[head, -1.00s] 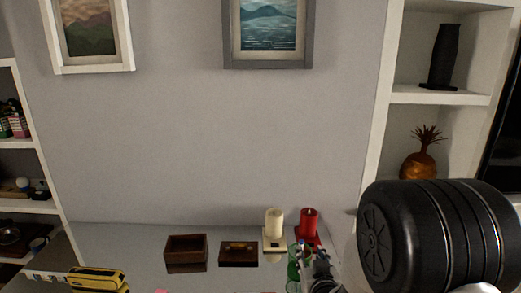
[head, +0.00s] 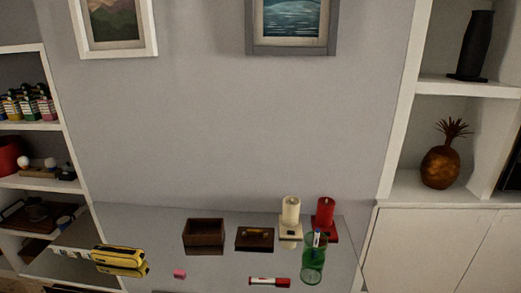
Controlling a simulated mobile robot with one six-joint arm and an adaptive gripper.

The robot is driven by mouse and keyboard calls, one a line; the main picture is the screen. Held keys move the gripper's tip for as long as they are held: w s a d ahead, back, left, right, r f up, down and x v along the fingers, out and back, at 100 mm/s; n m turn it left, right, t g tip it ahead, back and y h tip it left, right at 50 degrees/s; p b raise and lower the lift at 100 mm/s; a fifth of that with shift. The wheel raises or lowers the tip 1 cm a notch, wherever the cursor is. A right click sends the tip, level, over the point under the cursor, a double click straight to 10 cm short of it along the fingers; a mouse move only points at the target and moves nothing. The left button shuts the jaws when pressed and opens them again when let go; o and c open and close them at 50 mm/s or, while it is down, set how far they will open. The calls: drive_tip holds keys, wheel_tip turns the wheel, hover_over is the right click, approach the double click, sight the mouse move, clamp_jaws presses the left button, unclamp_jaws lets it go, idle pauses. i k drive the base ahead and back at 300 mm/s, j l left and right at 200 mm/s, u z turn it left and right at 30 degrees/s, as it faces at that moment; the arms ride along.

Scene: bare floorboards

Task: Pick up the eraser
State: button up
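A small pink block that looks like the eraser (head: 179,273) lies on the glossy grey table (head: 215,272), towards its front and left of the middle. It stands apart from the things around it, with clear table on all sides. My gripper is not in view, and no part of my arm shows now.
A yellow and black object (head: 120,256) lies left of the eraser. An open brown box (head: 204,233) and a smaller brown box (head: 254,239) stand behind. A red and white marker (head: 269,281), a green glass (head: 313,265), a cream candle (head: 290,211) and a red candle (head: 325,212) are to the right.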

sight(178, 272)
drive_tip(key=u, duration=1.25)
drive_tip(key=i+l+u, duration=0.1)
drive_tip(key=i+u, duration=0.15)
drive_tip(key=i, duration=0.35)
drive_tip(key=i+l+u, duration=0.25)
drive_tip(key=i, duration=0.35)
